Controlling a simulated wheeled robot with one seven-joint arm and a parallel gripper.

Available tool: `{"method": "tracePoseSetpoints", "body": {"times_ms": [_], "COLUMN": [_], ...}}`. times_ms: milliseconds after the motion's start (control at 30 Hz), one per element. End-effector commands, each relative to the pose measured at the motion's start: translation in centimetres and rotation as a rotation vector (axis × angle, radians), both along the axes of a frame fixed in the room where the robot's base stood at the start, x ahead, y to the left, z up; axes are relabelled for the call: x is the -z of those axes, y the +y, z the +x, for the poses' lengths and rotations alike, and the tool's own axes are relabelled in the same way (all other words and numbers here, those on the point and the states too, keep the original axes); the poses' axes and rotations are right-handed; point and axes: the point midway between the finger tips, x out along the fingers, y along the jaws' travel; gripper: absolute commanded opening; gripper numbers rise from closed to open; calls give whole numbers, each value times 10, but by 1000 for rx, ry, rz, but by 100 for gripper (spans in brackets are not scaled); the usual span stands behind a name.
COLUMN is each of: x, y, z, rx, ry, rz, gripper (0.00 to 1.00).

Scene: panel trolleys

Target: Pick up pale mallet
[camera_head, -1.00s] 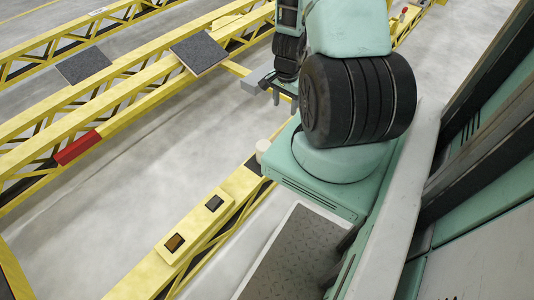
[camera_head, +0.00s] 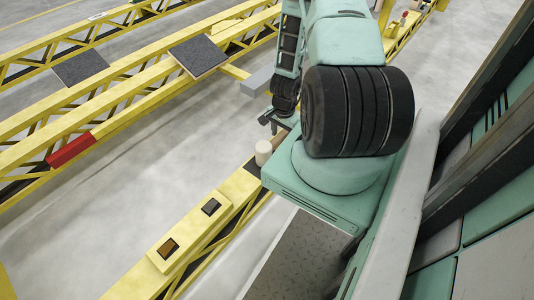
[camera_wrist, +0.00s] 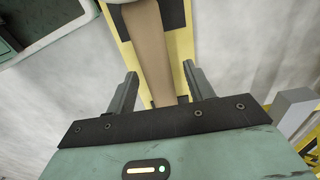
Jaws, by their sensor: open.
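The pale mallet (camera_head: 263,152) lies on the yellow beam beside my green base; its whitish head shows in the head view. In the wrist view its brown handle (camera_wrist: 148,50) runs up the picture over the yellow beam and dark pads. My gripper (camera_head: 270,122) is just beyond the mallet head in the head view. In the wrist view my gripper (camera_wrist: 160,70) is open, with a finger on each side of the handle and gaps on both sides. I cannot tell how far above the handle the fingertips are. The mallet head is not clearly visible there.
A grey block (camera_head: 257,82) sticks out on a yellow arm close to my wrist. Yellow trolley rails with dark panels (camera_head: 205,54) and a red piece (camera_head: 70,149) stand left. Grey floor lies between.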

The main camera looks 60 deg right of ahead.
Motion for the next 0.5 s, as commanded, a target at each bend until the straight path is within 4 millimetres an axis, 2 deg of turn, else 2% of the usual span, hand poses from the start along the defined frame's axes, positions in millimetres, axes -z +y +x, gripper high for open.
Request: {"method": "tracePoseSetpoints", "body": {"times_ms": [33,100,333,367,500], "x": [12,18,18,18,18], "y": [0,0,0,0,0], "z": [-1,-1,0,0,0], "rx": [1,0,0,0,0], "ry": [1,1,1,1,1], "rz": [1,1,0,0,0], "gripper": [53,53,53,47,8]}}
